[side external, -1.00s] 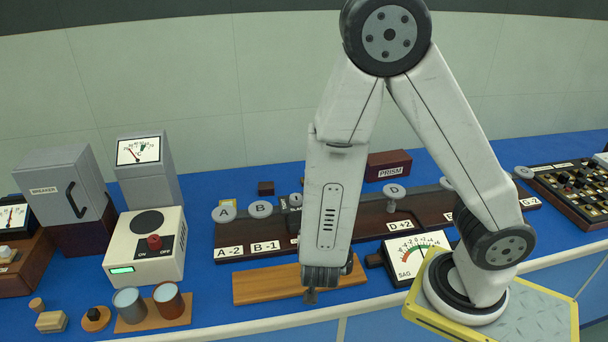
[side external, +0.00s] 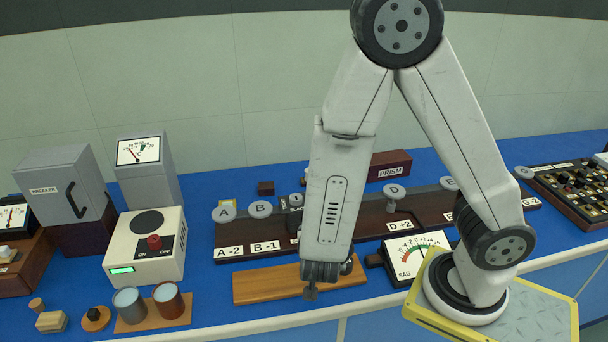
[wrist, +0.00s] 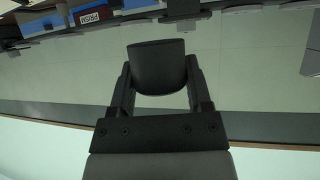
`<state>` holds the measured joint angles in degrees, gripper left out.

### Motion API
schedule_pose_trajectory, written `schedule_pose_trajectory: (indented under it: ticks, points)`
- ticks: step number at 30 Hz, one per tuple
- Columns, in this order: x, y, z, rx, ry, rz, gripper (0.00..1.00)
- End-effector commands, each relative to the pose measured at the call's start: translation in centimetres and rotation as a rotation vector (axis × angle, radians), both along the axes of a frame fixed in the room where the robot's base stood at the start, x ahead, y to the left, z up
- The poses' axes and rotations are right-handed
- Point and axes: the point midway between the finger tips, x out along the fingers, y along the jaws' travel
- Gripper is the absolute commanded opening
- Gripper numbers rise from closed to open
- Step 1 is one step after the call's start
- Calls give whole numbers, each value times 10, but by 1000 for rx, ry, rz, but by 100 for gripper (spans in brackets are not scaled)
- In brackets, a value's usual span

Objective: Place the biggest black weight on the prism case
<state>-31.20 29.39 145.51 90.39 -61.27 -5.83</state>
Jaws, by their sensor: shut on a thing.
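My gripper (wrist: 158,76) is shut on a black cylindrical weight (wrist: 157,62), held between its two fingers in the wrist view. The prism case (side external: 388,166) is a dark red-brown box labelled PRISM at the back of the bench, behind the long rail. It also shows upside down at the upper left of the wrist view (wrist: 89,17), apart from the weight.
The long brown rail (side external: 280,247) with labelled grey discs lies between the wooden board (side external: 262,285) and the prism case. A SAG meter (side external: 418,246) stands to the right. A white ON/OFF device (side external: 145,246) and two cups stand at left.

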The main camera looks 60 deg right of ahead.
Motion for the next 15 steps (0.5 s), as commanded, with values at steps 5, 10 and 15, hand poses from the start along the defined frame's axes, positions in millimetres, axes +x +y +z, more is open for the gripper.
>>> schedule_pose_trajectory:
  ticks: [5,10,15]
  points:
    - [6,-10,1,0,-2,-19,0]
    - [17,-28,3,1,-3,-46,0]
    - [29,-54,6,0,-4,-80,0]
